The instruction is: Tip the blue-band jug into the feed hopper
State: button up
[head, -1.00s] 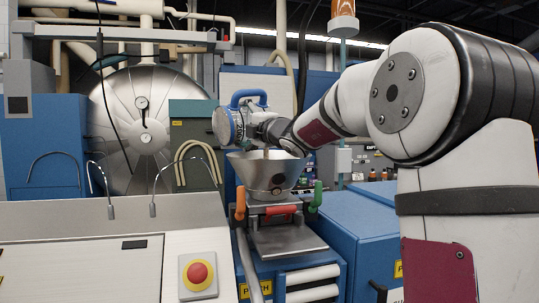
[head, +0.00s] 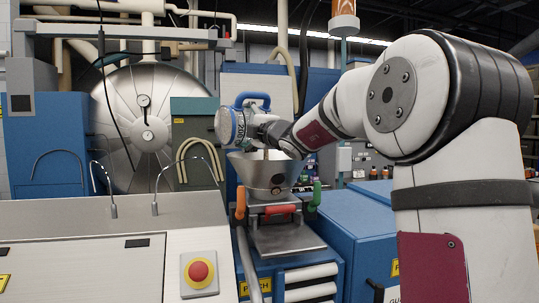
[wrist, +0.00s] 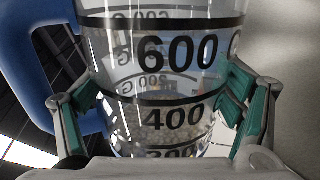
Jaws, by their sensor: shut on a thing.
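The clear jug (head: 238,124) has a blue handle (head: 250,97) and is tipped onto its side above the hopper, its round end towards the left. My gripper (head: 264,127) is shut on its body. In the wrist view my gripper (wrist: 160,97) has green-padded fingers on both sides of the jug (wrist: 180,52), which bears black marks 600 and 400. Pale pellets show inside near the 400 mark. The grey feed hopper (head: 270,175) stands open-topped below. A small pale patch shows at its mouth; I cannot tell whether pellets are falling.
The hopper sits on a blue machine with an orange handle (head: 240,204), a green handle (head: 317,194) and a red bar (head: 283,210). A control desk (head: 85,262) with a red stop button (head: 199,271) stands at left front. A steel tank (head: 140,125) is behind.

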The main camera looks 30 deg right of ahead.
jog(key=shift+d+m+p, duration=0.25)
jog(key=shift+m+p, duration=0.4)
jog(key=shift+m, duration=0.05)
